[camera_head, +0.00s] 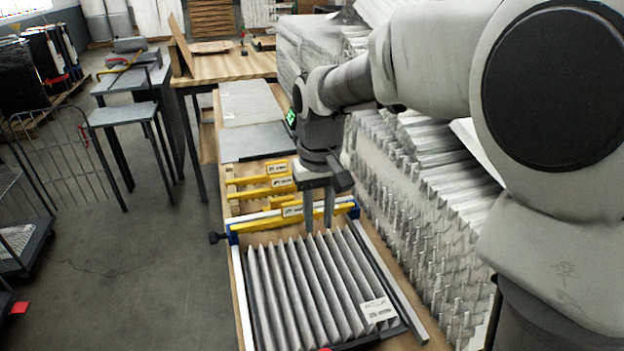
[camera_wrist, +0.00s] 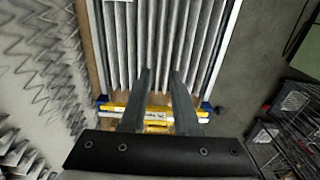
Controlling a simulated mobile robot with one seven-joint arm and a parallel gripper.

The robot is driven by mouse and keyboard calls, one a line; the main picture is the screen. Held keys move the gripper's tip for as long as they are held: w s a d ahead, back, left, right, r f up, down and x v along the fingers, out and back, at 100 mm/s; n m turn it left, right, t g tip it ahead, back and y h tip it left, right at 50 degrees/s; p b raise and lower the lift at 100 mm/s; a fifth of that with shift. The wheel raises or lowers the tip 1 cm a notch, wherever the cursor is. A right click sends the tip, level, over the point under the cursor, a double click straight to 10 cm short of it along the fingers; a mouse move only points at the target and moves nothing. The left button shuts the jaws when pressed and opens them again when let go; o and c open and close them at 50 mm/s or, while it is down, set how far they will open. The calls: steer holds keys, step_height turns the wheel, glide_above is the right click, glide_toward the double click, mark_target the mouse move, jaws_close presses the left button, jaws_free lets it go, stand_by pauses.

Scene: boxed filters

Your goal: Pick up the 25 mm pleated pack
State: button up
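A grey-white pleated pack (camera_head: 300,285) lies in the long frame on the bench, its pleats running lengthwise, with a small white label (camera_head: 377,310) at its near right corner. I cannot read a 25 mm marking on it. My gripper (camera_head: 318,226) points down at the far end of the pack, by a yellow bar (camera_head: 265,222). In the wrist view its two fingers (camera_wrist: 160,74) are apart over the pleats (camera_wrist: 130,45), with nothing clearly held between them. I cannot tell whether the fingertips touch the pack.
More labelled yellow bars (camera_head: 258,190) lie beyond the pack. Blue end pieces with a black knob (camera_head: 216,238) stick out left. Stacked pleated material (camera_head: 420,200) stands close on the right. Flat grey panels (camera_head: 250,105) lie farther back. The floor (camera_head: 130,270) at left is open.

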glide_above(316, 278)
step_height(316, 278, down, 12)
steer(key=shift+s+f+b, duration=0.1)
steer(key=shift+s+b, duration=0.05)
steer(key=shift+b, duration=0.15)
steer(key=shift+f, duration=2.8)
jaws_close()
